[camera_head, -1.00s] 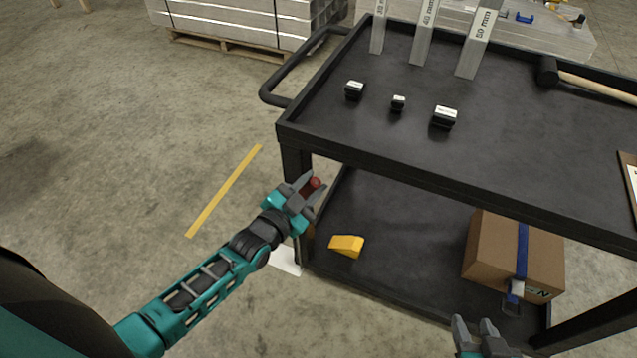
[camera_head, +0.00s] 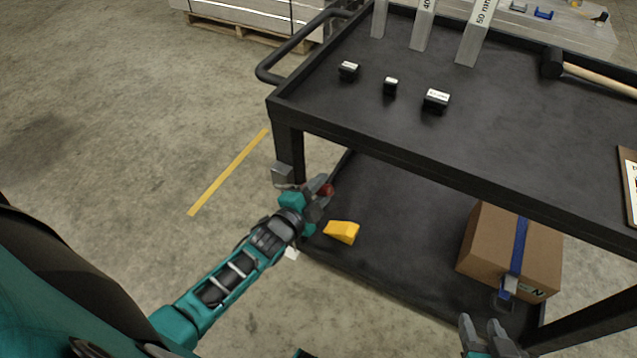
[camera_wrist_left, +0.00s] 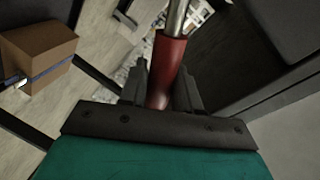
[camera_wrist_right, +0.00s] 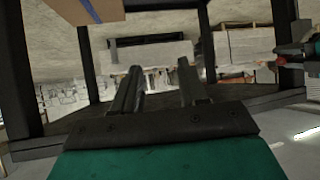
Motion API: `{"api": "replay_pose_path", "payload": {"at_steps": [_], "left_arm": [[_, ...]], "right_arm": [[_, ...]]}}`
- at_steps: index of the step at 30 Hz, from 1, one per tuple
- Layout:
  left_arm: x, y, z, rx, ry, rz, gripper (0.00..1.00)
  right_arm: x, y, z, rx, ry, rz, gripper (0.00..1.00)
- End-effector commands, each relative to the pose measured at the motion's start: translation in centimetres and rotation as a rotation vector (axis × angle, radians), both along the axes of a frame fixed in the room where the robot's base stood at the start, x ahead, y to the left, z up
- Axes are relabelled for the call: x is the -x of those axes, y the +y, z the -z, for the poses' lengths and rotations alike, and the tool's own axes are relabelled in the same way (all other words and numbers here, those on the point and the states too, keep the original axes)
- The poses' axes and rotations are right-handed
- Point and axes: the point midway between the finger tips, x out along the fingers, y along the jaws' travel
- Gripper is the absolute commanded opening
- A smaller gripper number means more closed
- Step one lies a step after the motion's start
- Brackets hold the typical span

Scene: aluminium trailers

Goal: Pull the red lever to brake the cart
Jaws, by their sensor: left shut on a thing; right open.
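The red lever (camera_wrist_left: 168,62) shows in the left wrist view as a red grip on a metal rod, between the fingers of my left gripper (camera_wrist_left: 160,90). My right gripper (camera_head: 484,335) is open and empty at the bottom of the head view, in front of the cart. It also shows in the right wrist view (camera_wrist_right: 158,82).
A yellow wedge (camera_head: 342,232) and a cardboard box (camera_head: 512,250) sit on the lower shelf. Small black blocks (camera_head: 436,100), metal profiles (camera_head: 478,32) and a mallet (camera_head: 552,62) lie on top. The floor to the left is clear, with a yellow line (camera_head: 230,172).

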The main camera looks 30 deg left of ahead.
Motion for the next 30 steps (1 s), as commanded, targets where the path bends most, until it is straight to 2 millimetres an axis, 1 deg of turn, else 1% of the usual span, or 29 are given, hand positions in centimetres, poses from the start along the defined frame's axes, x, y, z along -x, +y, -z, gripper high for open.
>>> {"api": "replay_pose_path", "payload": {"at_steps": [1, 3, 9, 26, 27, 30], "left_arm": [[0.0, -0.4, 0.7, -0.023, 0.000, -0.001, 0.00], [0.0, -0.5, 1.1, -0.060, -0.002, 0.000, 0.00], [0.1, -0.9, 1.9, -0.133, -0.004, 0.000, 0.00], [0.1, -1.0, 2.4, -0.171, 0.000, 0.002, 0.00], [0.1, -1.0, 2.4, -0.171, 0.000, 0.002, 0.33], [0.1, -1.0, 2.4, -0.169, -0.001, 0.003, 0.42]], "right_arm": [[0.0, 0.1, 0.4, -0.003, 0.003, -0.003, 0.43], [0.0, 0.3, 0.6, -0.004, 0.007, -0.003, 0.43], [-0.4, 0.4, 0.4, -0.009, -0.002, -0.004, 0.43], [-0.6, 0.5, 0.4, -0.010, -0.002, -0.005, 0.43], [-0.6, 0.5, 0.4, -0.011, -0.003, -0.005, 0.43], [-0.6, 0.5, 0.4, -0.011, -0.004, -0.005, 0.43]]}}
